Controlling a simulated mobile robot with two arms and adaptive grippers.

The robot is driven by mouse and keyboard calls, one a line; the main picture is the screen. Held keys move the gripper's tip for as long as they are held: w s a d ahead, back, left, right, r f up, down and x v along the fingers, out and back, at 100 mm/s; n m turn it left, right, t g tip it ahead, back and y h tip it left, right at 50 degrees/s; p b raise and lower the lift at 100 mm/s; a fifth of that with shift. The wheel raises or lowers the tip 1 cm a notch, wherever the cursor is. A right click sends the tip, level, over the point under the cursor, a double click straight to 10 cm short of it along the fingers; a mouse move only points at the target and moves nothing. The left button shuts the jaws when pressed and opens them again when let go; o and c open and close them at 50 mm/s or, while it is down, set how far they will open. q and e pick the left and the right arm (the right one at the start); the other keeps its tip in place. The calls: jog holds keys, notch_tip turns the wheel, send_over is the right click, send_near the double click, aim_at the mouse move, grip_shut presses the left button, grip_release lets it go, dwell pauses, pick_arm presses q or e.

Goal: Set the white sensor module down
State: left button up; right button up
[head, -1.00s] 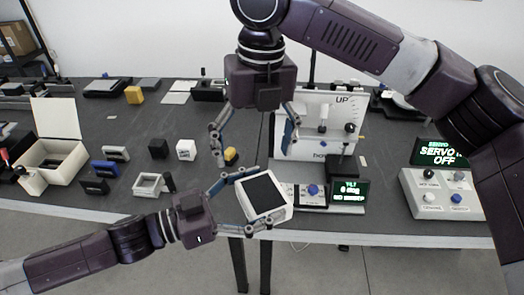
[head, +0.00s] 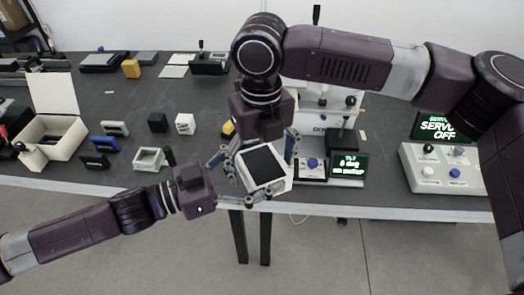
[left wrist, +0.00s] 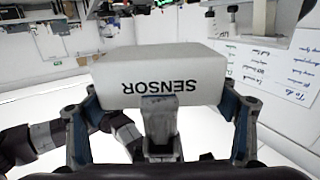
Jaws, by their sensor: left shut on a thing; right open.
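The white sensor module (head: 283,184), a box with a black top panel, is held above the table's front edge. My left gripper (head: 241,178) comes from the left and is shut on it. In the left wrist view the module (left wrist: 160,72) fills the space between the fingers, its SENSOR lettering upside down. My right gripper (head: 264,150) is open, pointing down just behind the module, with fingers near its left and right sides. I cannot tell whether these touch it.
A servo control box (head: 440,176) stands at right. A white open box (head: 55,135), a white frame (head: 149,158), a white cube (head: 185,123) and dark blocks are at left. The dark table (head: 215,95) has bare patches.

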jog(key=shift+f, duration=0.3)
jog(key=c, duration=1.4)
pick_arm(q)
jog(key=o, duration=1.5)
jog(key=shift+c, duration=0.2)
pick_arm(e)
jog(key=shift+c, duration=0.3)
